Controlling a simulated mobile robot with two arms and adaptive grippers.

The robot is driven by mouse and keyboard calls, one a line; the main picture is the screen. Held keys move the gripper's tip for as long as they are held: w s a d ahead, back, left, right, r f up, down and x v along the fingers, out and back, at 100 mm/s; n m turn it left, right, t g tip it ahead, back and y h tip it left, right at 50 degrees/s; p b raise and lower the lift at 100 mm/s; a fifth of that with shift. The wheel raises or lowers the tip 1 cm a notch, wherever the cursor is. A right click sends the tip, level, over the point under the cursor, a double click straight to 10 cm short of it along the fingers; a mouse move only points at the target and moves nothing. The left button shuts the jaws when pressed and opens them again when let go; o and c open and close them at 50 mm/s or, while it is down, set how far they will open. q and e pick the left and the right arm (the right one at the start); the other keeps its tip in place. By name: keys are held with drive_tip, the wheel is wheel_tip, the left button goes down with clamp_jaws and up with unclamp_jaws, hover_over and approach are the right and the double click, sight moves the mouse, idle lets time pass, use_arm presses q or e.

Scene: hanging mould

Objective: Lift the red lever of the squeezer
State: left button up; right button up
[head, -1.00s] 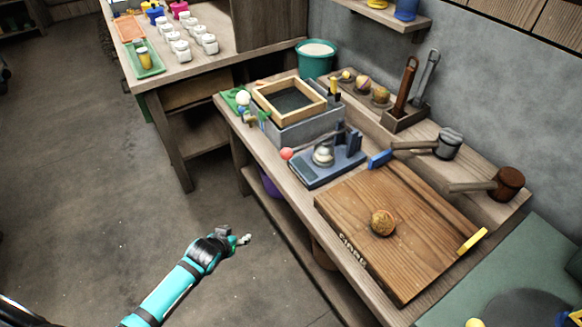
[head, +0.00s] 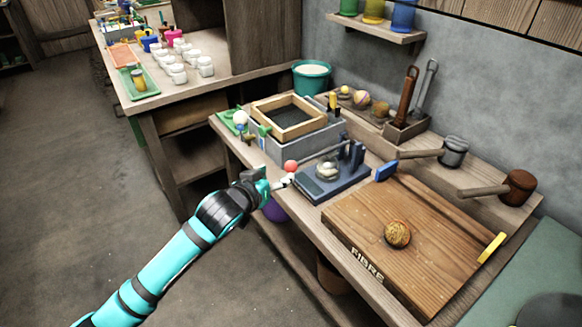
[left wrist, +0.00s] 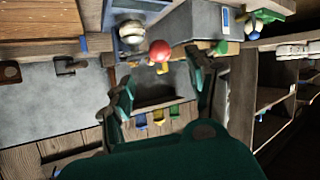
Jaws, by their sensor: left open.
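The squeezer (head: 335,184) is a blue-grey press on the workbench with a silver dome on its base. Its lever is a thin bar ending in a red ball (head: 291,166) that sticks out over the bench's front edge. In the left wrist view the red ball (left wrist: 159,50) is just beyond the fingers. My left gripper (head: 284,181) is open, just below and beside the red ball; whether it touches the ball I cannot tell. The left wrist view shows its two fingers (left wrist: 160,90) spread apart with nothing between them. My right gripper is not in view.
A wooden-framed grey box (head: 290,115) stands behind the squeezer. A blue block (head: 386,171) sits close to the squeezer. Open floor lies left of the bench.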

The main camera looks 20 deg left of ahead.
sight(288, 168)
use_arm(q)
drive_tip(key=x, duration=1)
drive_tip(key=shift+w+d+b, duration=0.1)
drive_tip(key=shift+w+b, duration=0.1)
drive_tip(key=shift+b, duration=0.1)
clamp_jaws()
